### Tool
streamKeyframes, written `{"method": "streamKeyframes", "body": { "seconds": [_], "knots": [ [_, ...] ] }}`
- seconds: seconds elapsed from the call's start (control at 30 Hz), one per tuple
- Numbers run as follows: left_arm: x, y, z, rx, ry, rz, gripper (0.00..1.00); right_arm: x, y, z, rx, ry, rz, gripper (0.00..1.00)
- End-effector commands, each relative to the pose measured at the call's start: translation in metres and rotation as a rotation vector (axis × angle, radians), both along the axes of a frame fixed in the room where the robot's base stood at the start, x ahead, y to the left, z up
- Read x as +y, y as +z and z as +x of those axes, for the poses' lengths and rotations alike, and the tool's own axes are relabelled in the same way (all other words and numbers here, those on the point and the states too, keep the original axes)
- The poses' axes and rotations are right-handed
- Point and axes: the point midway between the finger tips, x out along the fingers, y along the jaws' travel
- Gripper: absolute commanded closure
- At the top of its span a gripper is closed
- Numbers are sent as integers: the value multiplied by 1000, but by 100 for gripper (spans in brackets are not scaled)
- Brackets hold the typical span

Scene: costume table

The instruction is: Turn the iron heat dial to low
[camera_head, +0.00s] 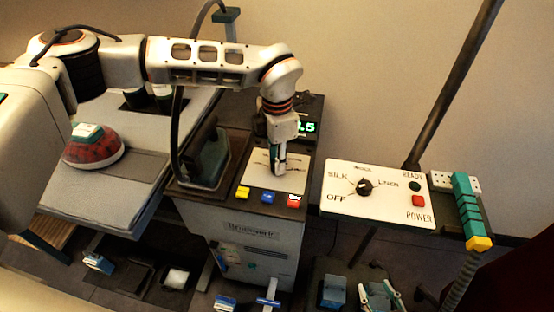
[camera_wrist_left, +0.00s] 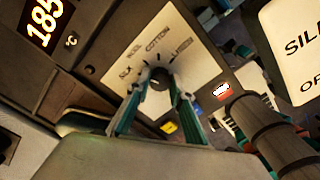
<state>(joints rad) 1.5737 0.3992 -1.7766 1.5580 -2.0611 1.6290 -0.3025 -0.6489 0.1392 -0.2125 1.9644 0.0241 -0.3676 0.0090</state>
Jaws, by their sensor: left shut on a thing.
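The heat dial (camera_wrist_left: 158,82) is a small round knob with a dark centre on a pale panel (camera_wrist_left: 115,42) of the ironing station, in the left wrist view. Words such as wool, cotton and linen ring it. Its pointer direction cannot be read. My left gripper (camera_wrist_left: 160,74) has its teal fingers on either side of the dial, shut on it. In the head view my left gripper (camera_head: 279,166) points down onto the pale panel (camera_head: 258,183) and hides the dial. My right gripper is not in view.
Yellow, blue and red buttons (camera_head: 267,197) line the station's front edge. An iron (camera_head: 210,153) stands left of the panel. A separate white panel (camera_head: 390,208) with its own black knob (camera_head: 365,186) and a teal handle (camera_head: 467,203) are at right. A red cushion (camera_head: 93,150) sits on the board.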

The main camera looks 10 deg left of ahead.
Motion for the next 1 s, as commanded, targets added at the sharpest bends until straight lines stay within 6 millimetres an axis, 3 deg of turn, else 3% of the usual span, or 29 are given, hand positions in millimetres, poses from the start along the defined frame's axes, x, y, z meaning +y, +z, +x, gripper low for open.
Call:
{"method": "streamKeyframes", "body": {
  "seconds": [0.6, 1.0],
  "knots": [
    [0, 1, 0, -1, 585, -1, 100, 0, -8, -2, 7, 0, -2, 60],
    [0, 1, 0, 0, 877, -1, 100, 0, -9, -2, 7, 0, 0, 60]
  ]
}}
